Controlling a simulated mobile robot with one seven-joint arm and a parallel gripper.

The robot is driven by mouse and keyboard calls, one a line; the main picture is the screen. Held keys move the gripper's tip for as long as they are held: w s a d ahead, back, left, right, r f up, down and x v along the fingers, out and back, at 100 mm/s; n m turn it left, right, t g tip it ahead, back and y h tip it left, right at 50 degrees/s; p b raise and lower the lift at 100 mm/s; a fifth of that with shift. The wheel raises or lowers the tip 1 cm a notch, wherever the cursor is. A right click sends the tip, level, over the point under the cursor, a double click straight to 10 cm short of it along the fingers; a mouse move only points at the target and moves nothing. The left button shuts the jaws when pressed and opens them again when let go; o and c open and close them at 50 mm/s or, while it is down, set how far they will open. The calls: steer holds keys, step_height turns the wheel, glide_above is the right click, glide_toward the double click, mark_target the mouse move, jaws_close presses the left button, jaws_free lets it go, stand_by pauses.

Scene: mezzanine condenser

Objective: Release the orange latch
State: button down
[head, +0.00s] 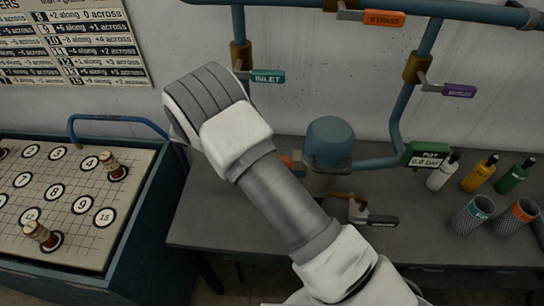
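A small orange piece (285,160), which looks like the orange latch, shows at the left side of the blue domed pot (329,139). My arm passes in front of it and hides part of it, so I cannot tell its full shape or whether it is fastened. The pot stands on the grey bench (210,222). My arm reaches from the lower right up to the left of the pot. My gripper's fingers are not visible.
Blue pipes carry an orange BYPASS handle (384,18), a teal INLET handle (268,76) and a purple handle (459,91). A green POT gauge (428,155), a black-handled drain valve (382,220), bottles (480,173) and mesh cups (472,214) stand right. A numbered board (75,240) is left.

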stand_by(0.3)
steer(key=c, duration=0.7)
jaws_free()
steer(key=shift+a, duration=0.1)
